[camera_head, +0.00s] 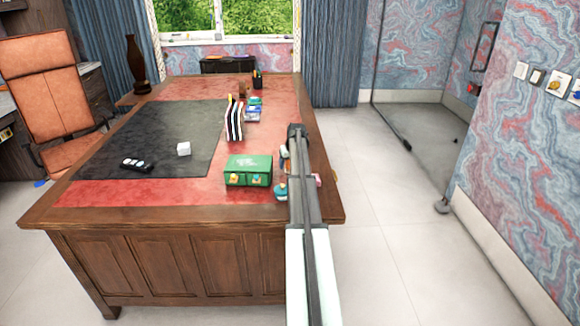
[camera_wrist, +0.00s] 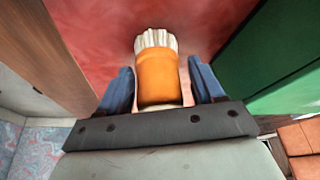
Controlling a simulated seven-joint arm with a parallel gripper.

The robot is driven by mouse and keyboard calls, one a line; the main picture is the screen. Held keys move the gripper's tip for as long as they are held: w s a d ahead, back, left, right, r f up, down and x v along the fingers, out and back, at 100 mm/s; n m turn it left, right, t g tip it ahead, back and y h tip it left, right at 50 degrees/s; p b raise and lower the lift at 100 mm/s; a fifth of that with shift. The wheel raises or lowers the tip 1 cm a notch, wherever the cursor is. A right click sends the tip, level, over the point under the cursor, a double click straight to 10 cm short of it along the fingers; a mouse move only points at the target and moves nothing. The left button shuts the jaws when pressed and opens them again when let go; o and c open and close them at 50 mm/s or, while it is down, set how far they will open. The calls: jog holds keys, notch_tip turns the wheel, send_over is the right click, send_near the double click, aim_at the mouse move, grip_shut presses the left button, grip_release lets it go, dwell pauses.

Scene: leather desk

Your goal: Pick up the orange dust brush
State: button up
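The dust brush (camera_wrist: 158,78) has an orange body and pale bristles. In the wrist view it is on the red desk top (camera_wrist: 115,30), its bristles pointing away from my gripper (camera_wrist: 160,80). My gripper's two blue fingers stand on either side of the orange body. A narrow gap shows on each side, so the gripper looks open around it. The brush's near end is hidden by the gripper's dark crossbar. In the head view my arm covers the right part of the desk, and I cannot clearly make out the brush there.
A green box (camera_head: 248,171) stands left of my arm and fills the wrist view's right side (camera_wrist: 270,60). Upright books (camera_head: 234,120) stand behind it. The mat is otherwise mostly clear.

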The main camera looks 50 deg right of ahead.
jog(key=c, duration=0.9)
jog(key=shift+r, duration=0.1)
jog(key=shift+c, duration=0.2)
notch_tip(320, 180, up, 10)
jog(key=shift+f, duration=0.1)
